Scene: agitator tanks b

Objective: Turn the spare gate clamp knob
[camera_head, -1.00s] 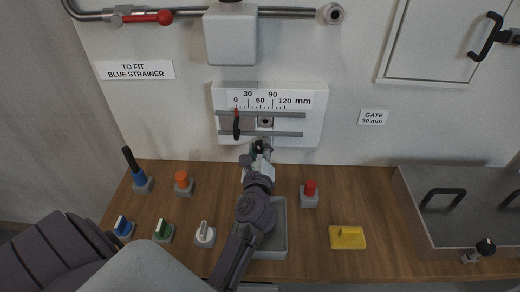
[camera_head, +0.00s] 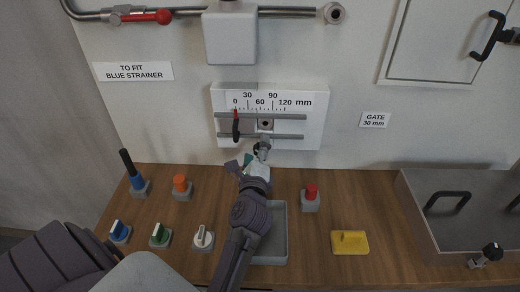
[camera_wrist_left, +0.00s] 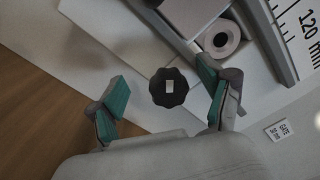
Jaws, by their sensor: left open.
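A black lobed knob (camera_wrist_left: 169,88) with a small pale square at its centre shows in the left wrist view. It lies between the two spread, teal-padded fingers of my left gripper (camera_wrist_left: 163,92), with gaps on both sides. In the head view my left gripper (camera_head: 248,159) is open just below the gate scale plate (camera_head: 312,128). A small dark shape there may be the knob, but the fingers crowd it. The plate carries two grey rails, a pale block with a round hole (camera_head: 265,124) and a red-tipped black pointer (camera_head: 236,123) near 0. My right gripper is out of view.
A grey tray (camera_head: 280,218) lies below my left arm. Blue, orange, green, white and red-topped knobs stand on the wooden bench. A yellow block (camera_head: 349,242) and a metal bin (camera_head: 463,211) are to the right. A "GATE 30 mm" label (camera_head: 374,120) is on the wall.

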